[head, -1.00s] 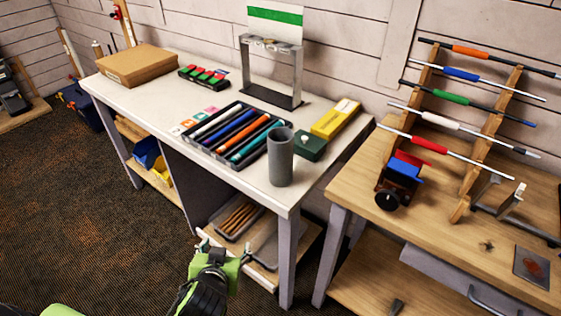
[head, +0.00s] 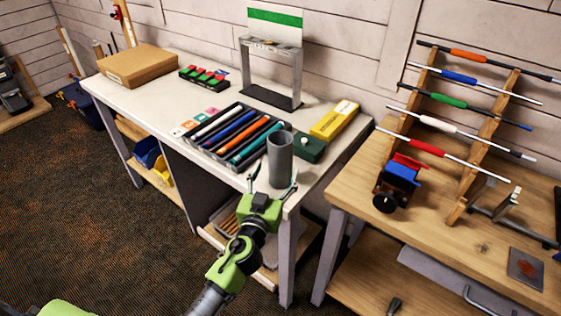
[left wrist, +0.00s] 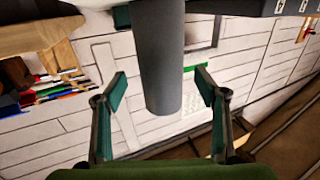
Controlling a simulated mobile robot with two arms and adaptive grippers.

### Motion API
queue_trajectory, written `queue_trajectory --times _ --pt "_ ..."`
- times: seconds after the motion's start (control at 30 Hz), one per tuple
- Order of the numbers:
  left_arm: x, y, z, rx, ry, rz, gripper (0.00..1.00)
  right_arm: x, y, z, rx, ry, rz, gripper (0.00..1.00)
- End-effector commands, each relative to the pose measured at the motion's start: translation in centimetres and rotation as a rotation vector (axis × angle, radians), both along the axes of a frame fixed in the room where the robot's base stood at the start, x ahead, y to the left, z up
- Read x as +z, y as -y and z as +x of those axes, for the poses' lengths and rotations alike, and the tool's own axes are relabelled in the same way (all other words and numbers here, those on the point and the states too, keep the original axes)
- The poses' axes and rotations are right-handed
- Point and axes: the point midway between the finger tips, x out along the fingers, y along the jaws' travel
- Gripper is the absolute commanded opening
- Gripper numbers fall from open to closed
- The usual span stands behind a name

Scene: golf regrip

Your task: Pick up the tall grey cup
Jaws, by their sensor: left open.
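The tall grey cup (head: 280,160) stands upright at the front right corner of the white table (head: 140,108). My left gripper (head: 272,184) is open at the table's front edge, its two fingers pointing at the cup. In the left wrist view, the cup (left wrist: 160,60) appears upside down and lies between the lines of the open left gripper's fingers (left wrist: 160,88). A gap shows on each side, so neither finger appears to touch it. I cannot tell how deep the cup is between the fingers. My right gripper is not in view.
A tray of coloured grips (head: 187,144) lies left of the cup. A dark green box (head: 309,148) and a yellow box (head: 335,120) are close behind it. A wooden bench (head: 350,195) with a rack of shafts stands at the right.

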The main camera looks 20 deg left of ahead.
Motion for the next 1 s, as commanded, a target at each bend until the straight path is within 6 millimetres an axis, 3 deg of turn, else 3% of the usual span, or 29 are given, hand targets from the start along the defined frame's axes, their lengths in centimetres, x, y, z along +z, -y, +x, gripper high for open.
queue_trajectory --times 0.37,0.5,0.8,0.83,1.0 --pt "1.4 -0.3 3.9 0.000 0.000 0.002 0.66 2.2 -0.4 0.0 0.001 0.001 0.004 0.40" --pt "1.0 -0.4 5.5 0.001 0.000 0.001 0.66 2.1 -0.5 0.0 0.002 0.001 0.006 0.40" --pt "0.9 -0.4 6.0 0.000 -0.001 0.000 0.66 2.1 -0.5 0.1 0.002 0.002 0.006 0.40" --pt "0.9 -0.4 6.0 0.000 -0.001 0.000 0.63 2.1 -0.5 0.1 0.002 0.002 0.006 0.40" --pt "0.8 -0.4 6.0 0.001 -0.001 0.000 0.23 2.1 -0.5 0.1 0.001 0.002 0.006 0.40"
